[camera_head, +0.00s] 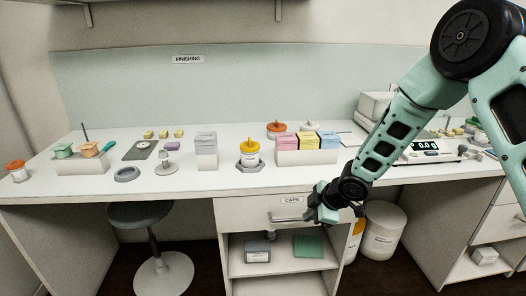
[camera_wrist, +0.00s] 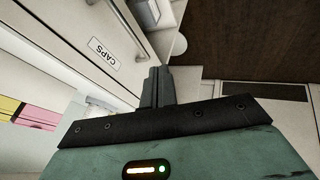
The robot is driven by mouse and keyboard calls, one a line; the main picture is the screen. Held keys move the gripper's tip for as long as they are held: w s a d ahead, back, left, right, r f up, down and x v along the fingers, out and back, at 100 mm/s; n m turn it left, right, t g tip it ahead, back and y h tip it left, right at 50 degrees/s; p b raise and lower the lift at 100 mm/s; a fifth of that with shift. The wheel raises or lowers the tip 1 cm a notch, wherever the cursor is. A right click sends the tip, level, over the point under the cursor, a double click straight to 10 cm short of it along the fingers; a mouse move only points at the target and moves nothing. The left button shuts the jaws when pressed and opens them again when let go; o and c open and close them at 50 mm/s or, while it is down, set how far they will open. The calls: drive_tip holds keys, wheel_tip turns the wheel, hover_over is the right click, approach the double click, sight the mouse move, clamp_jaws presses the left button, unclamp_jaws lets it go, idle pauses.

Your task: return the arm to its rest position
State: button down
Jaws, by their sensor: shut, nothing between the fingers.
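My mint-green arm reaches in from the right in the head view. My gripper (camera_head: 322,211) hangs in front of the bench, near the right end of the drawer (camera_head: 246,211) labelled CAPS. In the wrist view my gripper (camera_wrist: 157,86) has its two dark fingers together with nothing between them. The CAPS drawer front (camera_wrist: 113,38) is beside the fingers there. The drawer looks closed. I cannot tell whether the fingertips touch the drawer or its handle (camera_head: 290,218).
The bench top (camera_head: 215,180) carries jars, blocks, a yellow-lided jar (camera_head: 249,153) and a scale (camera_head: 428,151). A stool (camera_head: 150,235) stands at left. Open shelves (camera_head: 275,262) lie below the drawer.

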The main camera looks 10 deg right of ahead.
drive_tip(key=s+a+r+m+g+h, duration=0.1)
drive_tip(key=s+a+r+m+h, duration=0.15)
drive_tip(key=s+r, duration=0.65)
drive_tip(key=s+a+r+m+g+h, duration=0.15)
drive_tip(key=s+a+r+m, duration=0.3)
drive_tip(key=s, duration=0.85)
drive_tip(key=s+d+r+m+g, duration=0.1)
drive_tip(key=s, duration=0.5)
drive_tip(key=s+r+g, duration=0.1)
drive_tip(key=s+r, duration=0.1)
drive_tip(key=s, duration=0.5)
drive_tip(key=shift+s+d+r+m+y, duration=0.25)
drive_tip(key=shift+d+m+y, duration=0.05)
drive_tip(key=shift+d+m, duration=0.1)
drive_tip(key=shift+g, duration=0.25)
